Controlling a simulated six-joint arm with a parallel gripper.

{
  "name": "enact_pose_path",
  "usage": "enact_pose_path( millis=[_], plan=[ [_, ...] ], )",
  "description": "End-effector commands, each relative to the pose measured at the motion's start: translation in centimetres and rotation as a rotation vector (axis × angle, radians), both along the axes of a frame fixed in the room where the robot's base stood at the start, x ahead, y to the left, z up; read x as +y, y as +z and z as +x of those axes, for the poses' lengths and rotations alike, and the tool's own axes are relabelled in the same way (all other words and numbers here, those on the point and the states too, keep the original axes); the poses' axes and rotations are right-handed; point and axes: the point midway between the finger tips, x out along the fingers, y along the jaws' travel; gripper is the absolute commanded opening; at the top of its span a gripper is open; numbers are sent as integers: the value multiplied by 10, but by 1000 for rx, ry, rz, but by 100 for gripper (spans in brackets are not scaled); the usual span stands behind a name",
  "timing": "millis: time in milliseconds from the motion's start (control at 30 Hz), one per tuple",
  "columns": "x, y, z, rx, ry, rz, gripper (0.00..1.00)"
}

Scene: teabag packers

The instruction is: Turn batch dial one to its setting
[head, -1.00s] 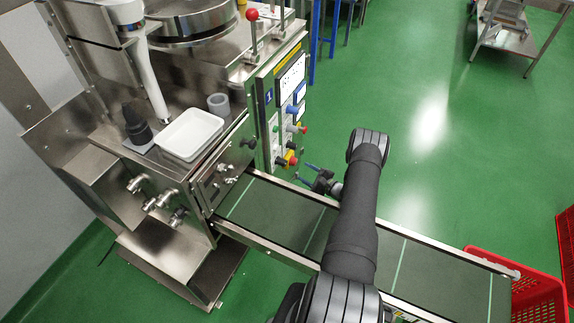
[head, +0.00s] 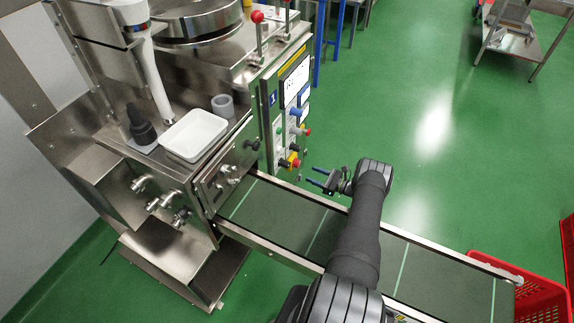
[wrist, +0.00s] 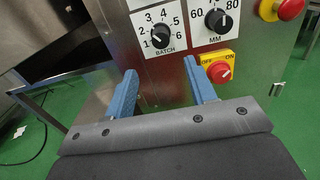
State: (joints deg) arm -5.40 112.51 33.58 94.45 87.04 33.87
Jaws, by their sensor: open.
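The batch dial (wrist: 160,37) is a black knob on a white plate marked BATCH, with numbers 1 to 6 around it, at the top of the wrist view. Its pointer seems to lie toward the low-number side at left, but I cannot read it surely. My gripper (wrist: 160,71) has two blue fingers spread apart with nothing between them. The dial appears above and between the fingertips, apart from them. In the head view my gripper (head: 318,180) is right of the machine's control panel, above the conveyor's far edge. I cannot single out the batch dial there.
Beside the dial are an MM dial (wrist: 217,20), a red emergency button (wrist: 290,8) and a red switch on yellow (wrist: 219,71). The conveyor (head: 275,212) runs below my arm. A white tray (head: 193,136) sits on the machine. A red crate (head: 530,300) stands at lower right.

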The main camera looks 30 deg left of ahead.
Motion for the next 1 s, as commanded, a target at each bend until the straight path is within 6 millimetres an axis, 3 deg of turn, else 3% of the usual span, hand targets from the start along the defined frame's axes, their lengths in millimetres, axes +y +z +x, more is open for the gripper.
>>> enact_pose_path(
  millis=[200, 500, 700, 1000],
  plan=[
    [51, 0, -2, 0, 3, 0, 51],
    [110, 0, -1, -2, 2, 0, 51],
    [131, 0, 0, -1, -1, 0, 51],
    [137, 0, 0, -1, -2, 0, 51]
  ],
)
